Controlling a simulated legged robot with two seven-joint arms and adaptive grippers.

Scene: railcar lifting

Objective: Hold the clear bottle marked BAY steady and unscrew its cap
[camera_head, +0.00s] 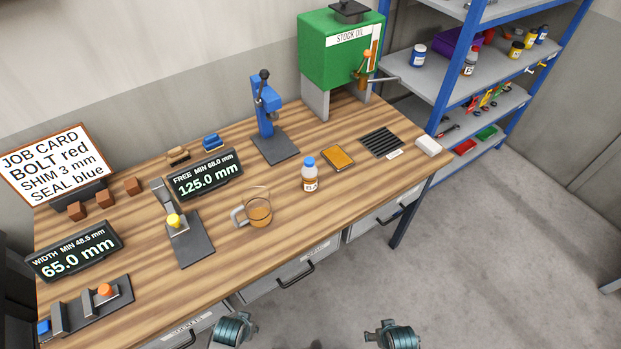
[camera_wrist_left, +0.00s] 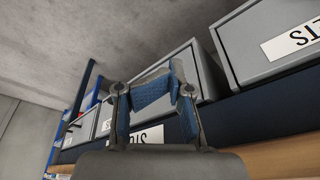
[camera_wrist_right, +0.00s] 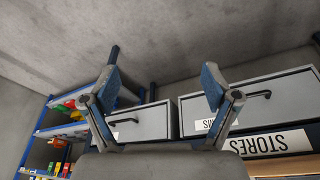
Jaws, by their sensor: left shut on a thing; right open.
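A clear bottle (camera_head: 309,178) with a blue cap (camera_head: 309,161) and amber contents stands upright on the bench, right of the middle. Its small label is too blurred for me to read. Another small clear bottle (camera_head: 469,64) with a label, also unreadable, stands on the upper shelf. My left gripper (camera_wrist_left: 155,92) has its fingers folded inward and shut; what it grips I cannot make out. My right gripper (camera_wrist_right: 160,80) is open and empty, its fingers apart. Both are low in front of the drawers, away from the bottles, and show only partly in the head view.
A glass mug (camera_head: 259,213) stands left of the bench bottle, an orange pad (camera_head: 338,157) and a black grate (camera_head: 381,142) to its right. A blue press (camera_head: 266,120) and green oil tank (camera_head: 340,50) stand behind. The bench front before the bottle is clear. Drawers (camera_head: 293,276) line the front.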

